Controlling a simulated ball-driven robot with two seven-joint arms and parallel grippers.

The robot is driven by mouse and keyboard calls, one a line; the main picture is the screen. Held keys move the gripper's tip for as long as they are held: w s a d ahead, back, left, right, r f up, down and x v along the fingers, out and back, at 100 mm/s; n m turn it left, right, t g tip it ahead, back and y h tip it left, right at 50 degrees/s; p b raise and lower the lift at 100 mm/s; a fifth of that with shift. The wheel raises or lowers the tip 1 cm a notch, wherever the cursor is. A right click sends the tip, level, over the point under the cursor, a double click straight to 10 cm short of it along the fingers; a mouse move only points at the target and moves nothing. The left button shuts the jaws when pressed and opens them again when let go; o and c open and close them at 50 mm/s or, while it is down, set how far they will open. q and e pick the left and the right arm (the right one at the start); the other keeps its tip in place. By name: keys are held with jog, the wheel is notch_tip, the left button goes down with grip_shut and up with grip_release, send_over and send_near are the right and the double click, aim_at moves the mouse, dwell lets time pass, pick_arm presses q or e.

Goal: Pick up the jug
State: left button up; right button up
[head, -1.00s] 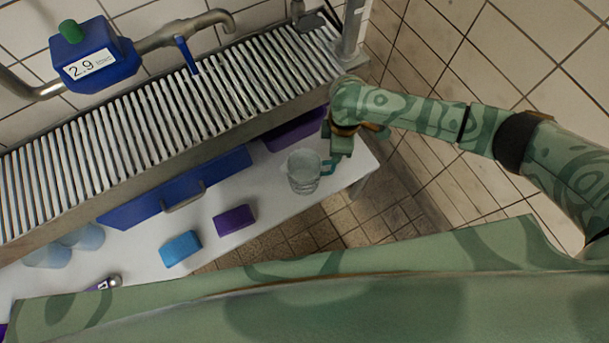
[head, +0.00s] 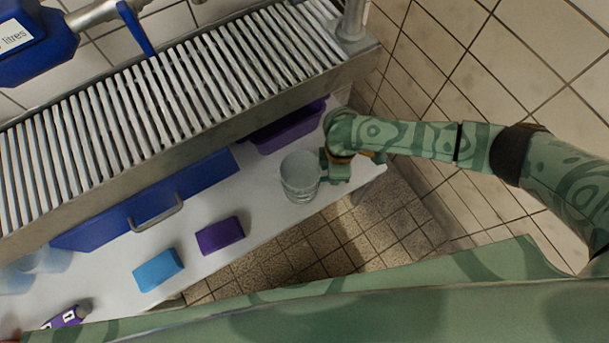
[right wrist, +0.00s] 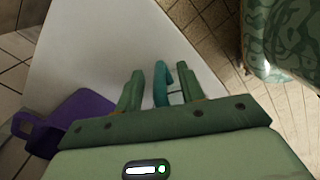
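The jug (head: 300,178) is a clear, round vessel standing upright on the white bench near its right end. Its teal handle (right wrist: 160,88) shows in the right wrist view between the two fingers of my right gripper (right wrist: 159,76), with gaps beside it. The fingers are apart. In the head view my right gripper (head: 337,168) is close against the jug's right side and hides the handle. The jug's clear body cannot be made out in the right wrist view. My left gripper is not in view.
A purple tub (head: 288,131) stands behind the jug; it also shows in the right wrist view (right wrist: 82,112). A purple block (head: 220,235) and a blue block (head: 158,270) lie to the left on the white bench (head: 255,205). A slatted metal rack (head: 190,95) overhangs the back.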

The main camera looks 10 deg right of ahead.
jog(key=shift+f, duration=0.55)
jog(key=shift+r, duration=0.2)
grip_shut()
